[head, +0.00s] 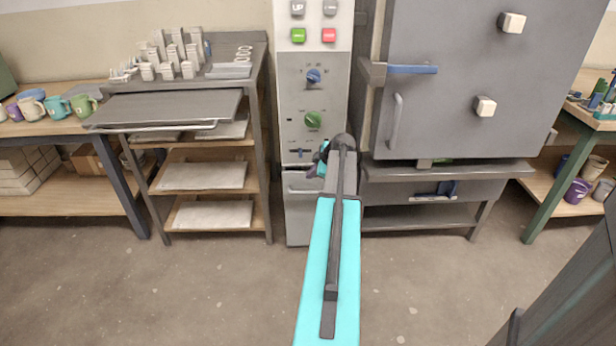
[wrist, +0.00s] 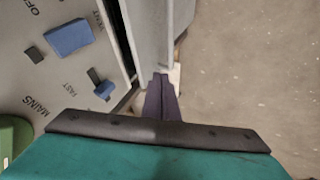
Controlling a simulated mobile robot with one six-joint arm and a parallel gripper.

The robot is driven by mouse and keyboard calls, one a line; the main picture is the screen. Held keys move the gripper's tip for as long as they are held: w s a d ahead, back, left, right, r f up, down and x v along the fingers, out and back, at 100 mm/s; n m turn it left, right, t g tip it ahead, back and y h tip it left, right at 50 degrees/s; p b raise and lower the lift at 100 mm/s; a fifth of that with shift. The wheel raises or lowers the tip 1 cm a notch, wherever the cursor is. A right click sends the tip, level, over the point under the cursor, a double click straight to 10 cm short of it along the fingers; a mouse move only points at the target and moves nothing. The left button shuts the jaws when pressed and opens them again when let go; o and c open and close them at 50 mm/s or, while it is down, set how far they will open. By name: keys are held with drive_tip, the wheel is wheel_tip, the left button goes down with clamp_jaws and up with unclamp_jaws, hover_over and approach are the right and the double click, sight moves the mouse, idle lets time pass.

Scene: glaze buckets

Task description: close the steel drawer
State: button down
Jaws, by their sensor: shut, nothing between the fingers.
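Below the control panel (head: 313,100) is a grey steel drawer (head: 300,182). In the wrist view a long pale grey metal edge (wrist: 150,35) runs beside the panel with a dark gap between them; it looks like this drawer's front, standing a little out. My gripper (head: 322,160) is in front of the panel's lower end. Its dark fingers (wrist: 161,98) are together and empty, close to the end of that edge; I cannot tell if they touch it. My arm hides the drawer's right side in the head view.
A wide shallow steel tray or drawer (head: 165,108) with a bar handle sticks out from the left rack. A grey kiln (head: 455,80) stands to the right on a steel stand (head: 450,172). The concrete floor in front is clear.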

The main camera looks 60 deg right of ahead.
drive_tip(key=shift+v, duration=2.6)
